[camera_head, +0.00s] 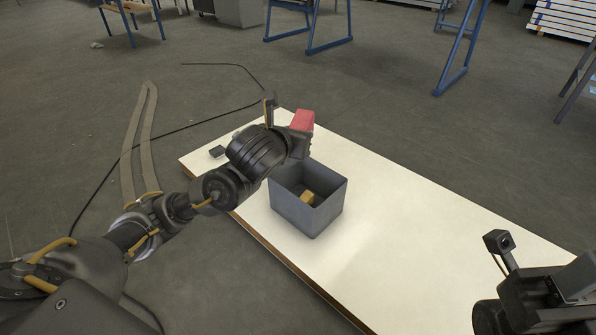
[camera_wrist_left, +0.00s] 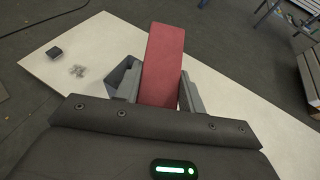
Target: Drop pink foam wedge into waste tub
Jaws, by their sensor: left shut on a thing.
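The pink foam wedge (camera_head: 302,120) is held in my left gripper (camera_head: 300,132), above the table near the back of the grey waste tub. In the left wrist view the wedge (camera_wrist_left: 163,62) stands out between the two fingers of the left gripper (camera_wrist_left: 158,98), which are shut on it. The grey open tub (camera_head: 308,213) stands on the table, below and in front of the gripper. A yellowish piece (camera_head: 308,197) lies inside it. My right gripper (camera_head: 575,285) is partly in view at the lower right; its fingertips are not clearly shown.
The white table (camera_head: 400,240) is clear to the right of the tub. A small dark block (camera_wrist_left: 55,53) and a small pile of grey bits (camera_wrist_left: 77,71) lie on the table's far left part. Blue trestles stand on the floor beyond.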

